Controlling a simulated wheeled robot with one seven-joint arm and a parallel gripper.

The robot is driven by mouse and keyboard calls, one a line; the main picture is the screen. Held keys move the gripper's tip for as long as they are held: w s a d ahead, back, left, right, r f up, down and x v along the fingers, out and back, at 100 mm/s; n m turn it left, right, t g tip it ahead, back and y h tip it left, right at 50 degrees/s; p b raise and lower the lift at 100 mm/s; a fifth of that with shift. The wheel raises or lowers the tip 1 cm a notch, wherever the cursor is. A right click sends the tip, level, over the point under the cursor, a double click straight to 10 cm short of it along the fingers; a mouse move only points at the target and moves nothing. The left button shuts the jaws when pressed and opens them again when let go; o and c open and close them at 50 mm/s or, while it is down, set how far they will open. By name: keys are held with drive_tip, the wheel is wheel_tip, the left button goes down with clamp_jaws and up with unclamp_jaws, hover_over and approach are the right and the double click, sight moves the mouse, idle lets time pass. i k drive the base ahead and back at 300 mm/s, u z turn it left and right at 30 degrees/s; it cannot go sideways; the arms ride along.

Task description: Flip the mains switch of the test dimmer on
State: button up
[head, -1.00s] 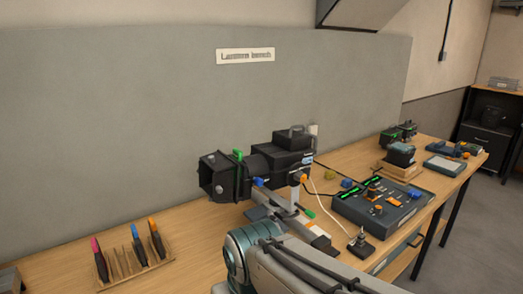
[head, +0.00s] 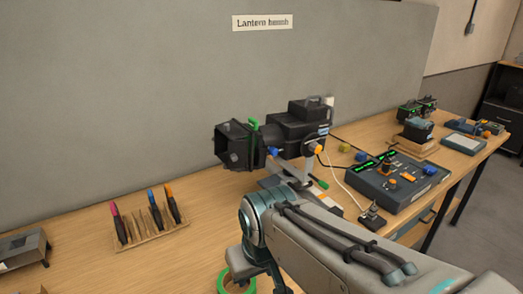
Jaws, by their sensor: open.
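I cannot tell for sure which thing is the test dimmer. A low grey metal box (head: 22,252) stands at the left edge of the bench, partly cut off by the frame. A dark console (head: 400,184) with green displays and several knobs stands on the right part of the bench. A small black box with an upright lever (head: 373,218) sits in front of it, beside a pale cable. No mains switch position can be read. My arm crosses the lower right and bends downward near the middle; my gripper is out of the frame.
A black lantern (head: 285,130) stands mid-bench. A wooden rack (head: 150,238) holds several coloured-tip tools. A green tape roll (head: 238,284) lies by my arm. More devices stand at the far right. Bare bench shows between the grey box and the rack.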

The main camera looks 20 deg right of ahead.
sight(406, 175)
drive_tip(key=z, duration=1.55)
drive_tip(key=k, duration=0.8)
drive_tip(key=z, duration=1)
drive_tip(key=i, duration=2.2)
drive_tip(key=u, duration=0.8)
